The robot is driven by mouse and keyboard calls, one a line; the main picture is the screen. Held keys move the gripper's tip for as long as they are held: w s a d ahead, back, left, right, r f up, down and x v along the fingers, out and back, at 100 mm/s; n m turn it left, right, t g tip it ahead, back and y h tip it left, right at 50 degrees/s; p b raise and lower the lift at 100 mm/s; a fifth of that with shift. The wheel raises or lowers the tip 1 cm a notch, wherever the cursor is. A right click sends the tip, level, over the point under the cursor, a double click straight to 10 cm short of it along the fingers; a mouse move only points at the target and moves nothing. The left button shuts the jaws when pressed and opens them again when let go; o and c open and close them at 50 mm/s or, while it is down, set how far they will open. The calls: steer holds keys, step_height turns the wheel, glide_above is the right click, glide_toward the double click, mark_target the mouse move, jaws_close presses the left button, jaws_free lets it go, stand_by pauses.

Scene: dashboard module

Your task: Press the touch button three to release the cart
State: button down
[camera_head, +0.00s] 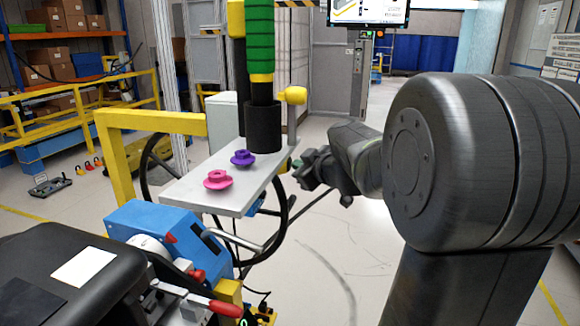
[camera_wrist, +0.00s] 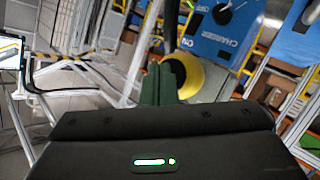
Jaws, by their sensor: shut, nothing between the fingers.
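A grey plate (camera_head: 175,192) carries a pink knob-like button (camera_head: 218,180) and a purple one (camera_head: 243,158). I see no number on either, so I cannot tell which touch button is three. My gripper (camera_head: 303,170) is just right of the plate in the head view, apart from both buttons. In the wrist view my gripper's dark green fingers (camera_wrist: 159,84) are together and hold nothing. Behind them is a yellow round part (camera_wrist: 190,76). The buttons are not recognisable in the wrist view.
A black post with a green sleeve (camera_head: 260,45) rises behind the plate. A dark steering wheel (camera_head: 284,208) is under it. A blue box (camera_head: 165,225) and a yellow frame (camera_head: 118,165) stand left. A screen (camera_head: 368,12) hangs at the back. Floor behind my gripper is open.

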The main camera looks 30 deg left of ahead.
steer(key=shift+w+d+b, duration=0.15)
steer(key=shift+d+b, duration=0.2)
steer(key=shift+d, duration=0.25)
steer(key=d+b, duration=0.2)
steer(key=w+d+b, duration=0.1)
steer(key=d+b, duration=0.1)
steer(key=d, duration=0.1)
steer(key=shift+a, duration=0.1)
stand_by(0.6)
steer(key=a+p, duration=0.1)
steer(key=p, duration=0.1)
steer(key=a+p, duration=0.1)
steer(key=p, duration=0.1)
steer(key=a+p, duration=0.1)
steer(key=p, duration=0.1)
steer(key=shift+s+a+r+p, duration=0.2)
steer(key=shift+s+a+p, duration=0.15)
steer(key=shift+a, duration=0.05)
